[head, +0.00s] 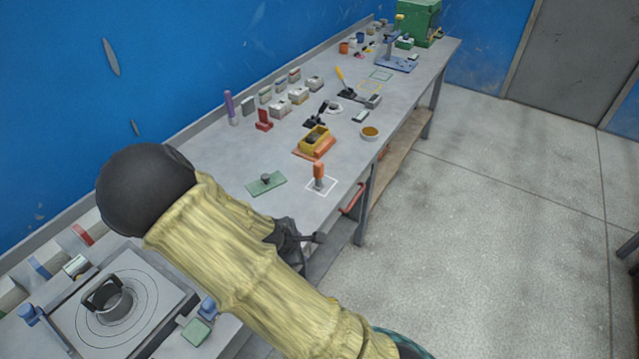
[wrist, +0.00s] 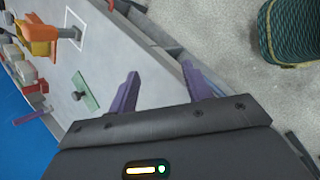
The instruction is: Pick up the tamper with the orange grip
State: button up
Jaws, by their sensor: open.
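The tamper with the orange grip (head: 319,172) stands upright on the bench inside a white square outline, near the front edge. In the wrist view the tamper (wrist: 68,32) shows at the upper left, lying across the picture. My gripper (wrist: 160,85) is open and empty, its two purple fingers spread apart. It is apart from the tamper, and the tamper is not between the fingers. In the head view my gripper is mostly hidden behind my yellow-sleeved arm, near the bench's front edge.
A green plate with a knob (head: 266,183) lies left of the tamper. A yellow mould box on an orange base (head: 315,142) stands behind it, and an amber bowl (head: 370,132) is to the right. A red handle (head: 353,199) sticks out below the bench edge.

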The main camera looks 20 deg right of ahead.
jog(key=s+r+m+g+y+b, duration=0.1)
jog(key=s+r+m+y+b, duration=0.3)
jog(key=m, duration=1.2)
jog(key=s+r+b, duration=0.2)
jog(key=s+r, duration=0.2)
jog(key=s, duration=0.2)
jog(key=shift+s+r+y, duration=0.25)
jog(key=shift+r+y, duration=0.05)
jog(key=shift+y, duration=0.1)
jog(key=shift+d, duration=0.1)
jog(key=shift+c, duration=0.4)
jog(key=shift+c, duration=1.1)
